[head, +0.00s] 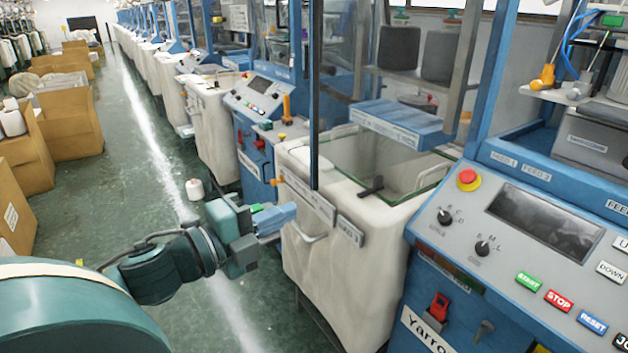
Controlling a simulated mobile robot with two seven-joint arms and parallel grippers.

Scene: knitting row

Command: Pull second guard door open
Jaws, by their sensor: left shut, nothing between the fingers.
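My left gripper (280,216) reaches in from the left, its blue fingers shut and empty. Its tips are beside the front left of a cream bin-like housing (335,285), near a pale bar handle (303,233); I cannot tell if they touch. A clear guard panel (345,110) with a dark upright edge (314,95) stands above this housing. A black handle (371,187) shows at the panel's lower part, right of and beyond my gripper. Whether the panel is ajar is hard to tell. My right gripper is not in view.
A control panel (530,225) with a red stop knob (468,179) stands at the right. Another blue machine (262,100) is behind the housing. Cardboard boxes (70,120) line the left; a white cone (194,189) is on the floor. The green aisle (120,185) is open.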

